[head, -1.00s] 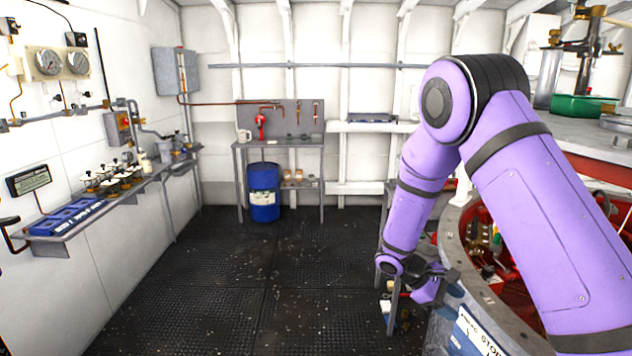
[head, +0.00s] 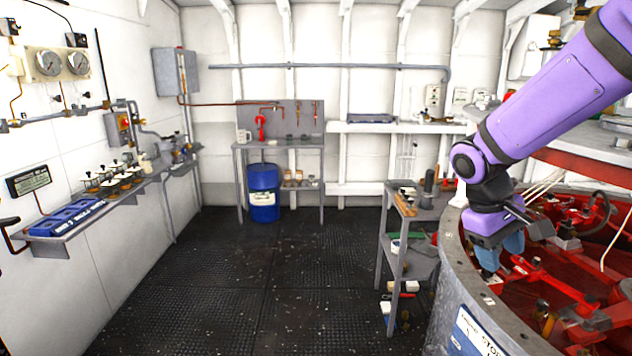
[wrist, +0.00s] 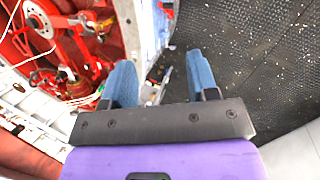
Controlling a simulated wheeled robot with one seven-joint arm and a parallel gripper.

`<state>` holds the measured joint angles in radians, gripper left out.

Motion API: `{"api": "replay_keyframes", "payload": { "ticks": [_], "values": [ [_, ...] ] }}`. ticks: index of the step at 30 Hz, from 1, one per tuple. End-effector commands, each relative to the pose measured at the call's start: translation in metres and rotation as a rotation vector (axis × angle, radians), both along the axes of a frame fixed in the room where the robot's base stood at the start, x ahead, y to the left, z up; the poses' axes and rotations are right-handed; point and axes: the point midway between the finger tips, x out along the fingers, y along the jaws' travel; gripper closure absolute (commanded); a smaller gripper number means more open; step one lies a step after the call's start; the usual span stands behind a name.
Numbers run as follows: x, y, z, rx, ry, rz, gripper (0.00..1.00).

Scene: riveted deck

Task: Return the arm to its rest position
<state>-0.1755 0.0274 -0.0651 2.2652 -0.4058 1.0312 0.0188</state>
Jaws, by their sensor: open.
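My purple arm reaches in from the upper right of the head view. My gripper (head: 498,252) hangs with its blue fingers pointing down, over the rim of the round grey-walled pit at the right. In the wrist view my gripper (wrist: 159,80) shows two blue fingers set well apart, with nothing between them. Below the fingers the wrist view shows the pit's edge, with red machinery (wrist: 50,45) to the left and the dark floor (wrist: 255,50) to the right.
A grey shelf cart (head: 408,262) with small items stands left of the pit. A blue drum (head: 264,195) stands by the back bench (head: 290,143). A wall shelf (head: 120,195) carries valves and a blue tray (head: 68,215). The middle floor (head: 240,280) is clear.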

Motion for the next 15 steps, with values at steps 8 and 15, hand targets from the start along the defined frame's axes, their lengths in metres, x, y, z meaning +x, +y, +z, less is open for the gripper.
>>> {"api": "replay_keyframes", "payload": {
  "ticks": [8, 15],
  "values": [
    [-0.043, 0.001, 0.043, 0.114, -0.156, -0.079, 0.46],
    [-0.082, 0.004, 0.071, 0.207, -0.287, -0.137, 0.46]
  ]
}}
